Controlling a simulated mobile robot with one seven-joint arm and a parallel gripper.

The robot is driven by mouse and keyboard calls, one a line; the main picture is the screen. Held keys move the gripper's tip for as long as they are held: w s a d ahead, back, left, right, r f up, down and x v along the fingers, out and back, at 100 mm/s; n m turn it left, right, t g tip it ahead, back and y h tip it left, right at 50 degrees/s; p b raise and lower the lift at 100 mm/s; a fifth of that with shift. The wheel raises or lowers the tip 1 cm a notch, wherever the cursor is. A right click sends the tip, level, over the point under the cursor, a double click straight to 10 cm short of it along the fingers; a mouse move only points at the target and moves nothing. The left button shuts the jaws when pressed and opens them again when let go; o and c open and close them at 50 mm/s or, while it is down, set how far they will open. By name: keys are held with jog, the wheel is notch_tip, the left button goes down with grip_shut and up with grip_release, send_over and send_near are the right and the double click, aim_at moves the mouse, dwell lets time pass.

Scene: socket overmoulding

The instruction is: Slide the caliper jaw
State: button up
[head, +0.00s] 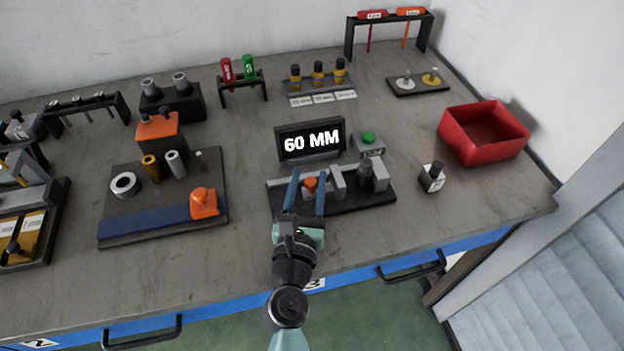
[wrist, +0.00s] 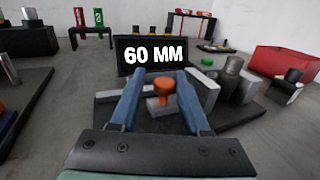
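The caliper sits on a dark base plate (head: 345,203) near the front middle of the bench. Its orange knob (head: 310,183) stands on a light grey jaw block, and another grey jaw (head: 338,182) is just to the right. The knob also shows in the wrist view (wrist: 163,90). My gripper (head: 307,178) is open, its two blue fingers on either side of the knob. In the wrist view the gripper (wrist: 160,75) shows a gap between each finger and the knob. A display (head: 311,141) behind the caliper reads 60 MM.
A green button box (head: 369,143) stands behind the caliper's right end. A small labelled block (head: 432,178) and a red bin (head: 485,132) are to the right. A dark board (head: 125,215) with rings, pins and an orange part is to the left. Bare bench lies between.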

jog(key=s, duration=0.4)
jog(key=s+b, duration=0.1)
jog(key=s, duration=0.3)
jog(key=s+a+b, duration=0.1)
jog(key=s, duration=0.3)
jog(key=shift+s+f, duration=0.1)
jog(key=shift+s, duration=0.35)
